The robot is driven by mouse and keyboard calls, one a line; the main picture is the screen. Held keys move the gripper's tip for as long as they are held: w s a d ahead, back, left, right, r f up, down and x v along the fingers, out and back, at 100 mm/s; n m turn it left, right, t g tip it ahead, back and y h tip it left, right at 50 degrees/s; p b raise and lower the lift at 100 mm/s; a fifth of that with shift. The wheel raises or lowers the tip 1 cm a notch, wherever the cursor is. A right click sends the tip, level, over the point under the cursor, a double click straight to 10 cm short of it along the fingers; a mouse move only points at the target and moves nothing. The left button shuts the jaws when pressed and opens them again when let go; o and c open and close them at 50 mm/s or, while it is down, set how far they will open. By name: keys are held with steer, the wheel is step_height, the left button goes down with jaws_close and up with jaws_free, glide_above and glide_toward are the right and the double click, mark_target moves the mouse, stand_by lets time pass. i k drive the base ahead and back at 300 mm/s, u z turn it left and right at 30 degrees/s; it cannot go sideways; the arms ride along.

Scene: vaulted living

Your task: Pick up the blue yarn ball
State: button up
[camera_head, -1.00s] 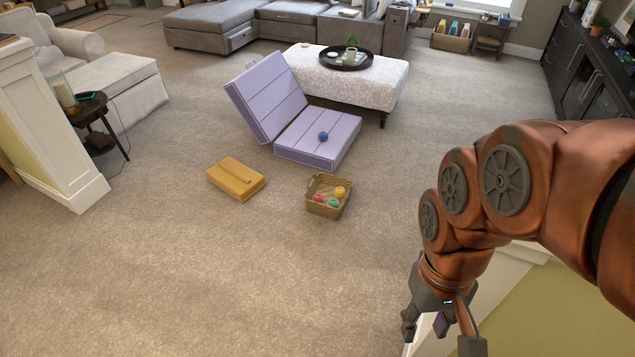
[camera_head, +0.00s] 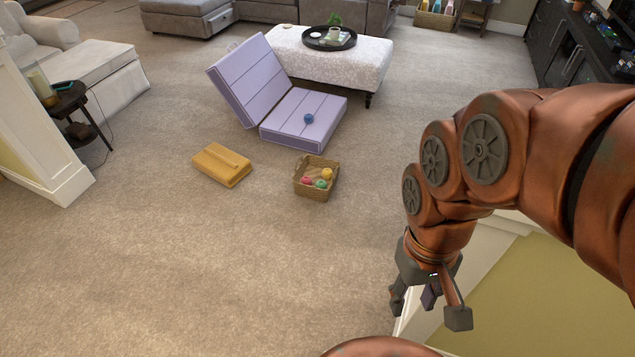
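The blue yarn ball (camera_head: 308,118) is small and round. It rests on the flat seat part of the lavender folding cushion (camera_head: 290,131), whose other part leans up behind on the left. My gripper (camera_head: 428,314) hangs at the lower right, far in front of the ball and apart from it. Its two fingers are spread with a gap between them, and nothing shows in its grip.
A wicker basket (camera_head: 301,188) with several coloured yarn balls stands on the carpet before the cushion. A folded mustard blanket (camera_head: 222,166) lies left of it. A patterned ottoman (camera_head: 352,68) stands behind. A low wall (camera_head: 520,300) is beside my gripper. Carpet at front left is clear.

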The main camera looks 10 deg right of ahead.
mark_target(308, 118)
steer(key=u, duration=0.85)
steer(key=i, duration=2.2)
steer(key=z, duration=2.95)
steer(key=i, duration=2.95)
steer(key=u, duration=0.05)
